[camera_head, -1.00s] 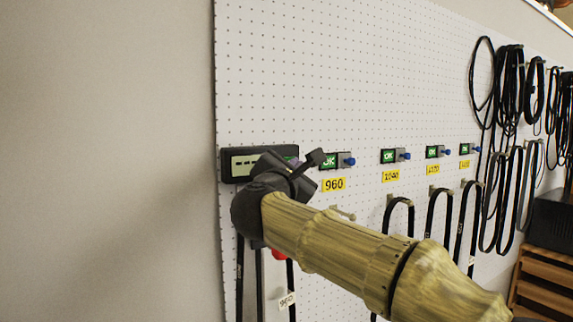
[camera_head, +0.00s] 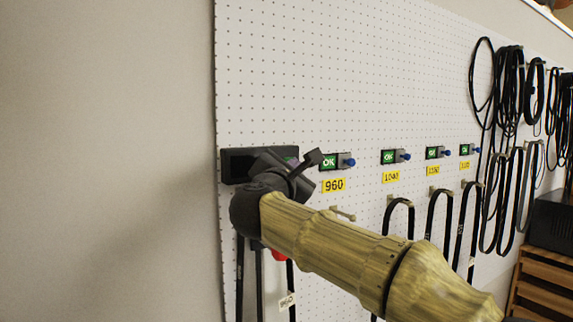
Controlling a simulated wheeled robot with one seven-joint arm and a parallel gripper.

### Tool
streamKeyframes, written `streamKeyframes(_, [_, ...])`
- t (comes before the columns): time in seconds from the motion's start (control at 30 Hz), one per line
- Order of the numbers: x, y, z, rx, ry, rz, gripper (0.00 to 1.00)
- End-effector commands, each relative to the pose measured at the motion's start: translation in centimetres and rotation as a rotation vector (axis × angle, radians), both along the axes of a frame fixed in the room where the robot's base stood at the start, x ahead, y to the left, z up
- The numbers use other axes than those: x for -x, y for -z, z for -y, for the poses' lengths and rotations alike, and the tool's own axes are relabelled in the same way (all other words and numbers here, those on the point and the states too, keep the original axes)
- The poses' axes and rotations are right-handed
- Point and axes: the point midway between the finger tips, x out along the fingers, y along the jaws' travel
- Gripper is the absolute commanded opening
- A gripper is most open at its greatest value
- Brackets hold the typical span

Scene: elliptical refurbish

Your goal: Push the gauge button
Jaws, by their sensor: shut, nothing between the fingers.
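The gauge (camera_head: 236,166) is a black rectangular box on the left end of the white pegboard, with a dark, blank display. My gripper (camera_head: 272,163) is at the right part of the gauge and covers it. Its fingers are largely hidden behind the dark wrist; it is shut with nothing held. The gauge button is not visible behind my gripper, and I cannot tell whether a fingertip touches it.
Green OK displays (camera_head: 329,161) with blue knobs run right along the pegboard (camera_head: 330,80), above yellow number labels (camera_head: 334,185). Black belts (camera_head: 398,214) hang from hooks below and at far right. A red item (camera_head: 279,255) shows under my wrist. A bare wall (camera_head: 100,150) is on the left.

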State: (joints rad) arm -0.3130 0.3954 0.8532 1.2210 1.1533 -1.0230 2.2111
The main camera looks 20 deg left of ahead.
Motion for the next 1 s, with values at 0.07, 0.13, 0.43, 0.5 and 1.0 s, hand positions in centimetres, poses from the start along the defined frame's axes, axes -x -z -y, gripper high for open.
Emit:
streamKeyframes(0.07, [0.1,0.1,0.1,0.0,0.0,0.0,0.0])
streamKeyframes(0.13, [0.2,0.2,0.2,0.0,0.001,0.001,0.0])
streamKeyframes(0.43, [0.8,0.2,0.9,-0.001,0.0,0.001,0.0])
streamKeyframes(0.5, [0.9,0.1,1.0,0.0,-0.001,0.001,0.0])
streamKeyframes(1.0, [1.8,0.4,2.2,-0.001,0.001,0.002,0.0])
